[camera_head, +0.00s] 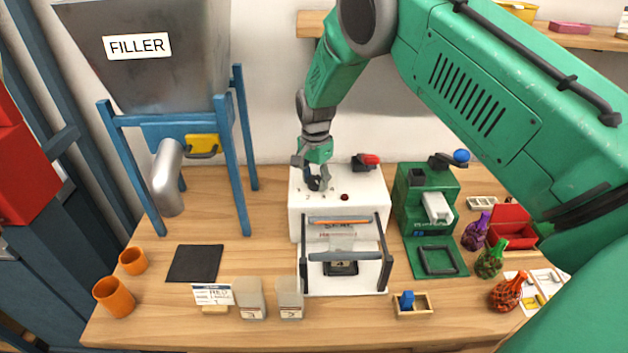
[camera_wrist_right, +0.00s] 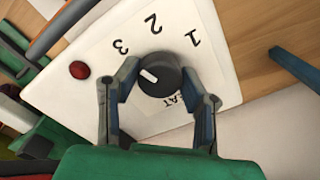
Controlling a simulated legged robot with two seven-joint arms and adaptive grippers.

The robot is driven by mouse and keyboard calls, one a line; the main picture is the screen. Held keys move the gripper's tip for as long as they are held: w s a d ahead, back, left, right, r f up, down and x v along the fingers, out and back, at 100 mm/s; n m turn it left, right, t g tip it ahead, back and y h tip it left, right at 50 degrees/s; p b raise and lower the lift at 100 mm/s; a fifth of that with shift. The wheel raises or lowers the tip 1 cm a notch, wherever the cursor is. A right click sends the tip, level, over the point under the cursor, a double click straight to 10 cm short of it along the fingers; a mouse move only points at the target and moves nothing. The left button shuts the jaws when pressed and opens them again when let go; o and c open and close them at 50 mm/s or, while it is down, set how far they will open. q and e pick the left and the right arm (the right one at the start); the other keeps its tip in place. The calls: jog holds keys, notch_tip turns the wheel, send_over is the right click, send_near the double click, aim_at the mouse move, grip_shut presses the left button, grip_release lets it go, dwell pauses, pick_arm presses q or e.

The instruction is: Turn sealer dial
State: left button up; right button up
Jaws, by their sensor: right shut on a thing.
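The sealer (camera_head: 300,212) is a white box with a frame and an orange bar at its front, standing mid-table. Its black round dial (camera_wrist_right: 159,74) sits on the white top face, among the printed numbers 1, 2 and 3. The gripper partly hides the dial in the head view. My left gripper is not in view.
A red button (camera_head: 345,197) and a red-tipped lever (camera_head: 369,160) are on the sealer. A green machine (camera_head: 408,205) stands close to its right, the filler (camera_head: 165,60) at left. Netted bags (camera_head: 506,293) lie at right. Orange cups (camera_head: 114,296) stand at front left.

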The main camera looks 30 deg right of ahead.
aim_at(315, 179)
jog(key=n, duration=0.6)
jog(key=shift+w+d+r+n, duration=0.15)
jog(key=shift+w+r+n, duration=0.15)
jog(key=n, duration=0.5)
jog(key=shift+f, duration=0.1)
dwell(0.3)
jog(key=o, duration=0.9)
jog(key=shift+o, duration=1.2)
jog(key=shift+s+f, duration=0.15)
notch_tip(315, 179, up, 12)
